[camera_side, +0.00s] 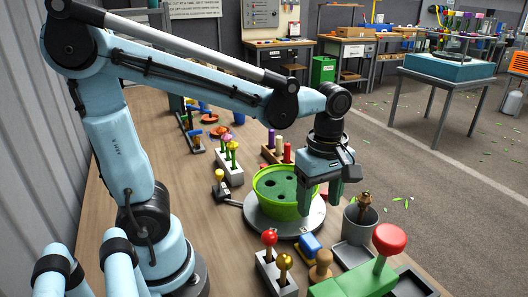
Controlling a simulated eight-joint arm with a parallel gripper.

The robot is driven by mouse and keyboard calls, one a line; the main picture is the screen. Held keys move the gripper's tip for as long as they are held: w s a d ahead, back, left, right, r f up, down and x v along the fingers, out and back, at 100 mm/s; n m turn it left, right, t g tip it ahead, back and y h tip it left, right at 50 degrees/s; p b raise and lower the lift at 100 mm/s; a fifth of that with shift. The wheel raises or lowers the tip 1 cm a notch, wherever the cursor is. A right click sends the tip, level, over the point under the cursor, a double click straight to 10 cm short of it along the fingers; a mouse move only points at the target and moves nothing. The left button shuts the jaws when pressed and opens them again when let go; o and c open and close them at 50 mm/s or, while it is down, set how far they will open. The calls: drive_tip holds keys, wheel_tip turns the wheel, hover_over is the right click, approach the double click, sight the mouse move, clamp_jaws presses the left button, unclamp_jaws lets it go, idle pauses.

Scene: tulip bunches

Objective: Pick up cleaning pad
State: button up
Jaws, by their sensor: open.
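A small blue block with a yellow edge (311,246), which looks like the cleaning pad, lies on the wooden table just in front of the round grey turntable (285,226). I cannot be sure that it is the pad. My gripper (321,194) points down, open, with its green fingers at the right side of the green bowl (265,207). Whether the fingers touch the bowl's rim I cannot tell.
A grey cup (352,229) with a wooden-handled tool stands right of the blue block. A wooden knob (321,266), a holder with red and yellow balls (277,277) and a green block with a red knob (357,283) crowd the front. Bare table (225,255) shows at left.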

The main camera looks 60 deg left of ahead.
hover_over(311, 240)
drive_tip(key=f, duration=0.6)
drive_tip(key=shift+w+d+f, duration=0.15)
drive_tip(key=shift+w+f, duration=0.05)
drive_tip(key=shift+f, duration=0.15)
drive_tip(key=shift+s+f, duration=0.15)
drive_tip(key=shift+f, duration=1.2)
drive_tip(key=shift+s+f, duration=0.1)
drive_tip(key=shift+f, duration=1.2)
drive_tip(key=c, duration=1)
drive_tip(key=shift+r, duration=0.15)
drive_tip(key=shift+c, duration=0.2)
drive_tip(key=shift+r, duration=4.85)
